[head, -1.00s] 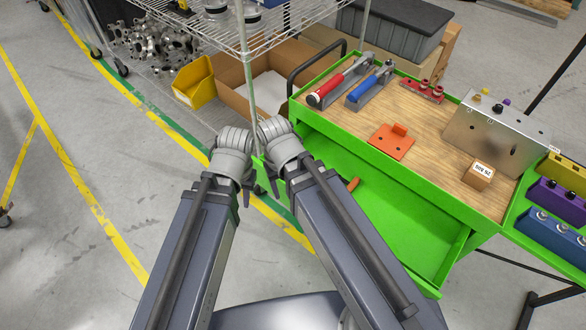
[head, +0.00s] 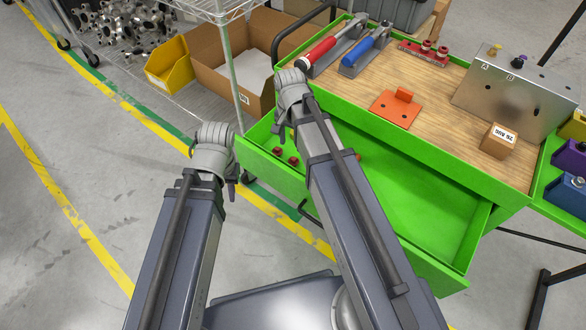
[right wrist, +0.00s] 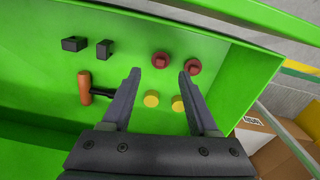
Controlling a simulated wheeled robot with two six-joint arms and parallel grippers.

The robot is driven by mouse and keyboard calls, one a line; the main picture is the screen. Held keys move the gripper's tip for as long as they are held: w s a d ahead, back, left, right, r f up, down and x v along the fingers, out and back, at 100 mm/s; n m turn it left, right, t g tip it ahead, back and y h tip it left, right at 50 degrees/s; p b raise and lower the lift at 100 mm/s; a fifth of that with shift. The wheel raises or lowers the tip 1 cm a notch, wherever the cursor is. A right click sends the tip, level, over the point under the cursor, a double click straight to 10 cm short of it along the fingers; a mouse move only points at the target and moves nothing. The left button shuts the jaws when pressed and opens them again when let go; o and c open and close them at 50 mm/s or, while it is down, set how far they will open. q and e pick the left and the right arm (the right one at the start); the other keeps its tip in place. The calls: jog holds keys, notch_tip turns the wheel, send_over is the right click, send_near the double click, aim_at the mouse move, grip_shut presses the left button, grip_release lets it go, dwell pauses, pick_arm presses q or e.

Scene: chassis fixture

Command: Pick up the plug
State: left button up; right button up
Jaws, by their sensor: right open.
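Several small plug-like pieces lie in the open green drawer. In the right wrist view they are two red round ones (right wrist: 176,63), two yellow round ones (right wrist: 164,101) and two black blocky ones (right wrist: 89,47). The red pieces (head: 285,156) also show in the head view. I cannot tell which piece is the plug meant. My right gripper (right wrist: 159,73) is open and empty above the drawer, its fingertips near the red pieces, with the yellow ones between its fingers in the picture. My left gripper (head: 232,186) hangs outside the drawer, left of it; its jaws are too small to read.
A hammer (right wrist: 98,92) lies in the drawer (head: 420,215) beside the black pieces. The wooden cart top above holds red and blue-handled tools (head: 345,48), an orange plate (head: 396,107), a metal panel (head: 515,92) and a small box (head: 498,141). A wire shelf post stands behind.

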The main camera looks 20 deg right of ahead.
aim_at(294, 158)
jog(key=shift+w+d+f+m+b, duration=0.35)
jog(key=shift+w+d+f+m, duration=0.4)
jog(key=shift+f, duration=0.15)
pick_arm(q)
jog(key=shift+f+b, duration=1.3)
jog(key=shift+f, duration=0.85)
pick_arm(e)
jog(key=shift+s+f, duration=0.1)
jog(key=shift+f, duration=1.2)
pick_arm(q)
jog(key=shift+f, duration=0.1)
pick_arm(e)
jog(key=shift+f, duration=0.1)
jog(key=f+b, duration=0.5)
jog(key=shift+a, duration=0.2)
pick_arm(q)
notch_tip(294, 158, down, 5)
pick_arm(e)
grip_shut()
